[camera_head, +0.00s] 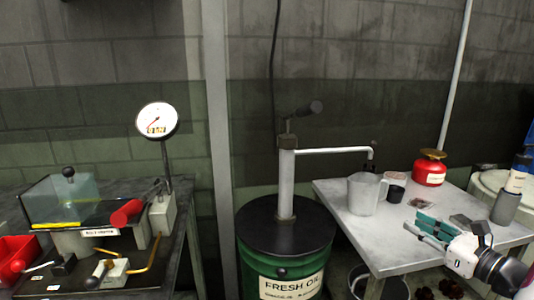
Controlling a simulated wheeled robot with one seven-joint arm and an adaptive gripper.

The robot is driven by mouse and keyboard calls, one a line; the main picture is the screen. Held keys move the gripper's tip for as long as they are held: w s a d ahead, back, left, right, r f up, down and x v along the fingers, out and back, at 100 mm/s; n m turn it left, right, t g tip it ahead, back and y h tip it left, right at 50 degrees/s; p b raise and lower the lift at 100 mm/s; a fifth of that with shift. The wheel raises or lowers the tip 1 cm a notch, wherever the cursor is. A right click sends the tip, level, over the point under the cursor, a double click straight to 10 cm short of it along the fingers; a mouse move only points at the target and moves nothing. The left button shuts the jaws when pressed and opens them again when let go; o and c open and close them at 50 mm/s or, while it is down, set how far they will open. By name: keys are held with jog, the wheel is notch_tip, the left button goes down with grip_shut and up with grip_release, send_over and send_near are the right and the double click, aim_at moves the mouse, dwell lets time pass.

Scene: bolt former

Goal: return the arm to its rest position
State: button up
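My gripper (413,220) reaches in from the right edge, over the front right part of the light grey table (338,204). Its white wrist and teal-padded fingers point to the left. The two fingers look parallel with a gap between them, and I see nothing held there. The rest of my arm runs out of the picture at the lower right.
The bolt former (70,213) and gauge (157,119) are farther left.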

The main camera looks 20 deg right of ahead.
jog(key=w+a+r+n+g+y, duration=0.2)
jog(key=a+n+y, duration=0.2)
jog(key=a, duration=0.3)
jog(key=w+a+r+n+g+y, duration=0.1)
jog(key=w+a+r+n+y, duration=0.25)
jog(key=a, duration=0.35)
jog(key=s+a+r+n+g+y, duration=0.1)
jog(key=s+a+n+g+y, duration=0.25)
jog(key=a+n+g, duration=0.9)
jog(key=s+a+n+g+h, duration=0.2)
jog(key=s+a+n+h, duration=0.3)
jog(key=s+a, duration=0.7)
jog(key=s+d+n+t+h+p, duration=0.1)
jog(key=s+d+n+h, duration=0.3)
jog(key=s+n+h, duration=0.45)
notch_tip(320, 180, up, 18)
jog(key=w+n+t+y+p, duration=0.1)
jog(key=w+t+y+p, duration=0.1)
jog(key=p, duration=1.3)
jog(key=shift+a+t+p, duration=0.35)
jog(key=shift+a+t, duration=0.05)
jog(key=shift+t, duration=0.15)
jog(key=shift+d, duration=0.1)
